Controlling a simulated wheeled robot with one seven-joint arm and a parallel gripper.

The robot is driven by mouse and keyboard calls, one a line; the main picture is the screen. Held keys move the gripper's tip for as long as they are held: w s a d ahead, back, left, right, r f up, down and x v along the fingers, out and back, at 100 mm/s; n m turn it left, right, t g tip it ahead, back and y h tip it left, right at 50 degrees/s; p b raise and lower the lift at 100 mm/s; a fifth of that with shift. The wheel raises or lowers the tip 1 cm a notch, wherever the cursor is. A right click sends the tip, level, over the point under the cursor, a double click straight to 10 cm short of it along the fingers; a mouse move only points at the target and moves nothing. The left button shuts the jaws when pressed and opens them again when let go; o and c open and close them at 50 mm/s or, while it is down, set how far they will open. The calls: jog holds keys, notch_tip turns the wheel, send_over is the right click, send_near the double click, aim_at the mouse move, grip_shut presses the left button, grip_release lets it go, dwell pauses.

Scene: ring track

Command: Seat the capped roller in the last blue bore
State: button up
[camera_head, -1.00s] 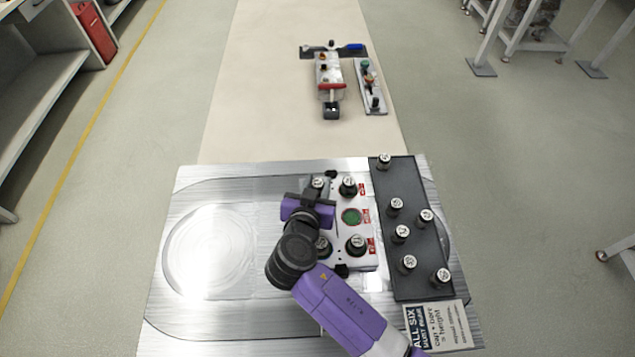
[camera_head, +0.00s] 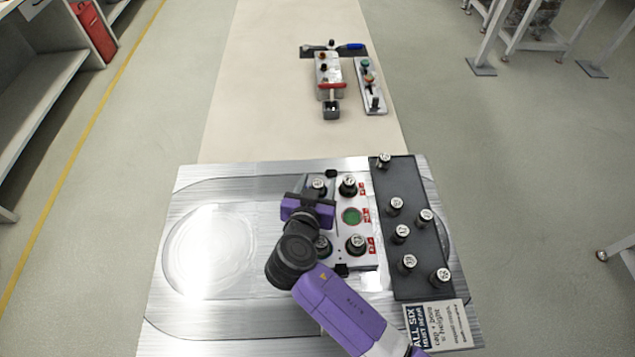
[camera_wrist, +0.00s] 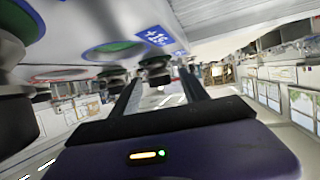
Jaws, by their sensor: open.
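The white bore block (camera_head: 340,262) lies mid-table, partly hidden by my arm. Capped rollers with black bodies and pale marked caps stand on it: back left (camera_head: 318,184), back right (camera_head: 348,187), front left (camera_head: 322,247) and front right (camera_head: 356,245). A green-floored bore (camera_head: 352,216) with a red label is empty on its right side. The wrist view shows a green-floored bore (camera_wrist: 113,48) beside a blue label (camera_wrist: 160,39). My gripper (camera_wrist: 160,85) is open over the block's left side, near the back left roller.
A dark tray (camera_head: 420,185) to the block's right holds several more capped rollers. A sign (camera_head: 436,326) reading "ALL SIX MUST READ" stands at the tray's front. The metal table (camera_head: 205,325) is clear on the left. Small fixtures (camera_head: 330,70) sit farther back.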

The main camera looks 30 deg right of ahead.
jog(key=b+v, duration=0.2)
jog(key=v, duration=0.9)
jog(key=shift+s+a+r, duration=0.1)
jog(key=shift+s+a, duration=0.15)
jog(key=shift+s, duration=0.05)
jog(key=shift+s, duration=0.1)
